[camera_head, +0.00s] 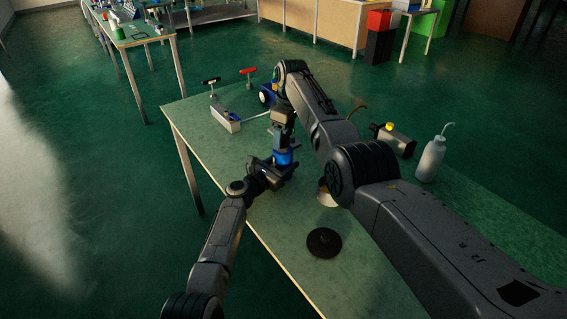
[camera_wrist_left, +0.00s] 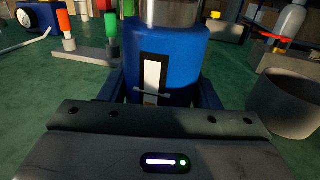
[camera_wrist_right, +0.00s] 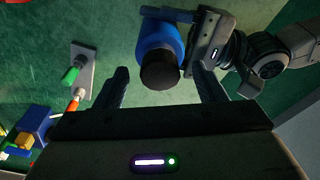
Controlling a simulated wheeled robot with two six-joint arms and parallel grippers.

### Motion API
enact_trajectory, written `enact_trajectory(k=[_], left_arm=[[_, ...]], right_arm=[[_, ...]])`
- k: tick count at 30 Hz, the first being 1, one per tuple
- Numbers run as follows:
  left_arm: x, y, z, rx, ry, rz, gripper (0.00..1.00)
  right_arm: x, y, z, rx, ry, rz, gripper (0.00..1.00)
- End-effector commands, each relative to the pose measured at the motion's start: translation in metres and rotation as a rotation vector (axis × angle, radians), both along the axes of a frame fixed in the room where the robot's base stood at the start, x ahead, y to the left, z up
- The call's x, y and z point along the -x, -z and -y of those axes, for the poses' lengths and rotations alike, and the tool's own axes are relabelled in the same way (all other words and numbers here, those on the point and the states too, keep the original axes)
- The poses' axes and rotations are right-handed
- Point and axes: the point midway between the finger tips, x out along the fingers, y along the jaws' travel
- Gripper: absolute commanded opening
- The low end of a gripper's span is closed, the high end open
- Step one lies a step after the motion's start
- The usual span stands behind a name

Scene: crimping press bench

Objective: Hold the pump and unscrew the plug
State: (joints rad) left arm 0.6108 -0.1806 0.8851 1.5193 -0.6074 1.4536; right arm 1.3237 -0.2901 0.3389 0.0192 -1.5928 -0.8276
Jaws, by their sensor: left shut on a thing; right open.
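The blue pump (camera_head: 284,158) stands upright near the bench's left edge. In the left wrist view the blue pump body (camera_wrist_left: 185,50) has a white and black label and a metallic collar (camera_wrist_left: 168,11). My left gripper (camera_head: 273,171) is shut around the pump body, a finger on each side. In the right wrist view the dark round plug (camera_wrist_right: 160,71) shows on the end of the blue body. My right gripper (camera_wrist_right: 160,72) is open above the pump, its fingers on either side of the plug with gaps. The plug is hidden in the head view.
A black disc (camera_head: 324,242) lies on the green bench (camera_head: 265,222). A pale cup (camera_head: 326,198) is partly behind my right arm. A white bottle (camera_head: 431,160) and a dark box with a yellow top (camera_head: 397,142) stand right.

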Motion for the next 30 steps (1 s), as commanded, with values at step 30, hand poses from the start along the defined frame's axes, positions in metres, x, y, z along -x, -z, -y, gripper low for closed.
enact_trajectory(k=[30], left_arm=[[0.000, 0.000, 0.000, 0.000, -0.001, 0.000, 0.58]], right_arm=[[0.006, -0.115, 0.013, 0.000, 0.000, -0.001, 0.64]])
